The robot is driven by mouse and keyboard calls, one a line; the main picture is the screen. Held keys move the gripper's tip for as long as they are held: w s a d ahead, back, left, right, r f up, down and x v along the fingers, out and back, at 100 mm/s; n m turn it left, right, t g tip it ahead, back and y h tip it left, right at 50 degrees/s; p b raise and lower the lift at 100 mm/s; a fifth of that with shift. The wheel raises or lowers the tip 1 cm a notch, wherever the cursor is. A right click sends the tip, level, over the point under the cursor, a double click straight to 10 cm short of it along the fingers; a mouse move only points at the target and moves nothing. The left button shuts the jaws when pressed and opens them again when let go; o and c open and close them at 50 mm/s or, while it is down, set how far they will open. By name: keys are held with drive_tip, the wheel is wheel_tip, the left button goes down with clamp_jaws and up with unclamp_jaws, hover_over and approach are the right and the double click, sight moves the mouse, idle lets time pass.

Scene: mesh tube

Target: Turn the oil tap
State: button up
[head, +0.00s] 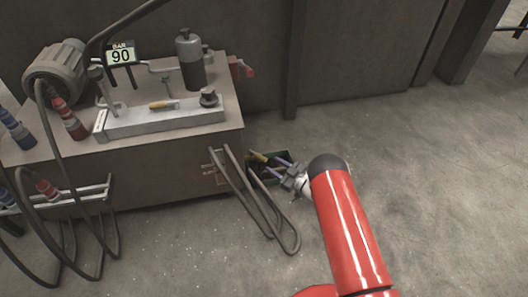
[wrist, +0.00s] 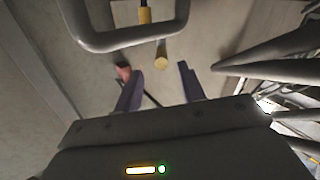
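A red tap-like fitting (head: 243,68) sticks out from the back right corner of the machine bench; I cannot tell for certain that it is the oil tap. My gripper (head: 268,160) is low beside the bench's right side, apart from this fitting. In the wrist view its two dark fingers (wrist: 160,76) stand apart with nothing held between them. A yellow cylindrical handle end (wrist: 161,55) shows just beyond the fingertips. A small red part (wrist: 123,72) shows by the left finger; what it belongs to is unclear.
Bent grey tubes (head: 262,215) hang from the bench's right side, close to my gripper. Floor at right is clear.

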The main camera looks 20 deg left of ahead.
sight(261, 158)
drive_tip(key=b+x, duration=0.1)
drive_tip(key=x, duration=0.6)
drive_tip(key=shift+a+b, duration=0.3)
drive_tip(key=shift+a, duration=0.1)
drive_tip(key=shift+c, duration=0.2)
clamp_jaws()
